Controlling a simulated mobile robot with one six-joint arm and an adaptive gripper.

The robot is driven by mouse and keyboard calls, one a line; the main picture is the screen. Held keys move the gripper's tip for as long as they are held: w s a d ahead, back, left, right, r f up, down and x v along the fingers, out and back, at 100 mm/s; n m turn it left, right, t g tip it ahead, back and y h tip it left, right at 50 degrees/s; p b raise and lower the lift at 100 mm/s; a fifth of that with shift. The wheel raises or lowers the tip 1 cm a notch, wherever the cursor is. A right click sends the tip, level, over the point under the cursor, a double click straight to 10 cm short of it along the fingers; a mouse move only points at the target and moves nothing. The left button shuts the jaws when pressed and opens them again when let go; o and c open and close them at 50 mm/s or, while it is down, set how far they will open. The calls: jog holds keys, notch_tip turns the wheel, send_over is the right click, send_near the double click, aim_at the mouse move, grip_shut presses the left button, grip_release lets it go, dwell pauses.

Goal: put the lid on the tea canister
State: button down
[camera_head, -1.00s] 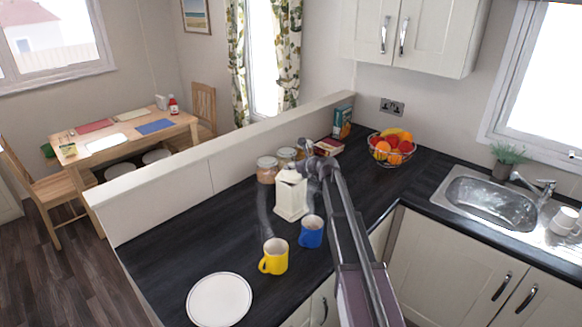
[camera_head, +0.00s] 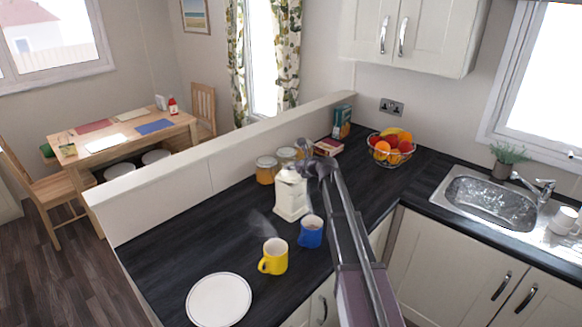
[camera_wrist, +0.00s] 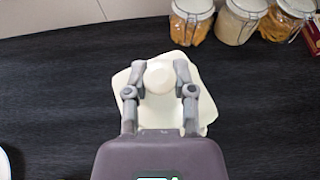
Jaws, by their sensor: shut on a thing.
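The cream tea canister (camera_head: 291,203) stands upright on the dark worktop. The cream lid (camera_head: 289,175) with its round knob is over the canister's top. In the wrist view, my gripper (camera_wrist: 157,70) has a finger on each side of the knob and is shut on the lid (camera_wrist: 158,110). Corners of the canister (camera_wrist: 206,112) show beyond the lid, so the two look turned relative to each other. I cannot tell whether the lid rests on the rim or is slightly above it. The canister's opening is hidden.
A blue mug (camera_head: 311,232) stands close to the canister, with a yellow mug (camera_head: 274,256) and a white plate (camera_head: 219,299) nearer the front. Jars (camera_head: 267,170) stand behind, by the low partition. A fruit basket (camera_head: 391,148) is further right. Worktop left of the canister is clear.

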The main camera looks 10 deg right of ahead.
jog(key=shift+f+b, duration=0.55)
dwell(0.4)
jog(key=c, duration=0.7)
grip_release()
jog(key=shift+s, duration=0.1)
jog(key=shift+p+v, duration=2.1)
jog(key=shift+v, duration=3.35)
jog(key=shift+r, duration=0.1)
